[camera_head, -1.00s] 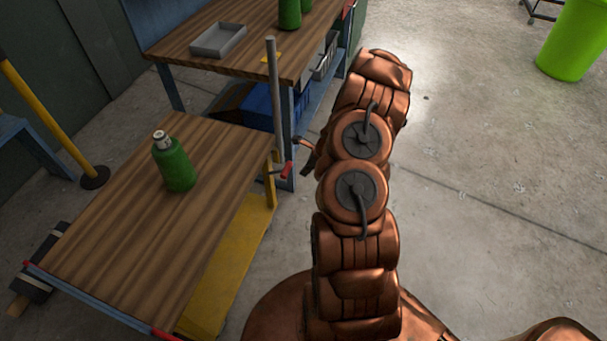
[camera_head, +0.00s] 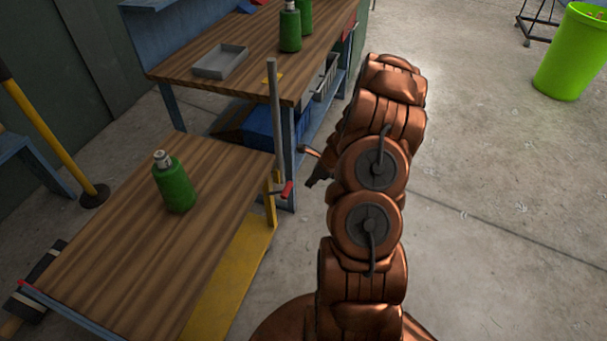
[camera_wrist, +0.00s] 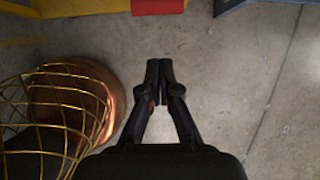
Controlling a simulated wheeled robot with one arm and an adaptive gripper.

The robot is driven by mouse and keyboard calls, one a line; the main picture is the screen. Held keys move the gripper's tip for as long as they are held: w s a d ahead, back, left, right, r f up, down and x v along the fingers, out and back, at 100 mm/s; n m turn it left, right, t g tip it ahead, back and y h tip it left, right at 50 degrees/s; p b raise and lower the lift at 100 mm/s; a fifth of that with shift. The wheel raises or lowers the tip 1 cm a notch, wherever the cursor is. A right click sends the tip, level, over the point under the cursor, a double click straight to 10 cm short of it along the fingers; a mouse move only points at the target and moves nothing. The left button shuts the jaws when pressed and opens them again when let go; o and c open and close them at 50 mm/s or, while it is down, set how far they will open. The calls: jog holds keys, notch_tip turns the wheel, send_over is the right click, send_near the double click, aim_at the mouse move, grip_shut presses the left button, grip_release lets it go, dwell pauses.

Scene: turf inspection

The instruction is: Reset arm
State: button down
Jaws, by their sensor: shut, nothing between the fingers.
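My arm is copper-coloured and folded upright in the middle of the head view. My gripper (camera_wrist: 160,72) shows in the wrist view with its two dark fingers together and nothing between them, above bare concrete floor. In the head view a small dark part of the gripper (camera_head: 318,177) shows left of the arm, near the corner of the wooden-topped table; the rest is hidden behind the arm.
A wooden-topped table (camera_head: 120,265) with a green bottle (camera_head: 174,185) stands at left. Behind it is a workbench (camera_head: 190,60) with a grey tray (camera_head: 220,62) and green bottles (camera_head: 290,30). A lime bin (camera_head: 572,55) stands far right. Floor (camera_head: 500,190) right of the arm is clear.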

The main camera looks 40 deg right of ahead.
jog(key=a+r+n+g+y, duration=0.2)
jog(key=a+r+n, duration=0.9)
jog(key=a+r, duration=0.7)
jog(key=s+a+r+n+g, duration=0.2)
jog(key=s+a+r+n, duration=0.5)
jog(key=s+a+n, duration=0.3)
jog(key=s+a+r+n+g+h, duration=0.1)
jog(key=s+r+n+h, duration=0.1)
jog(key=s, duration=0.8)
jog(key=s+a+r+n+g+h, duration=0.1)
jog(key=s+r+n, duration=0.3)
jog(key=s, duration=0.6)
jog(key=n+h, duration=0.1)
jog(key=n, duration=0.1)
jog(key=shift+s+n+h, duration=0.15)
jog(key=shift+n+h, duration=0.15)
jog(key=shift+n, duration=0.1)
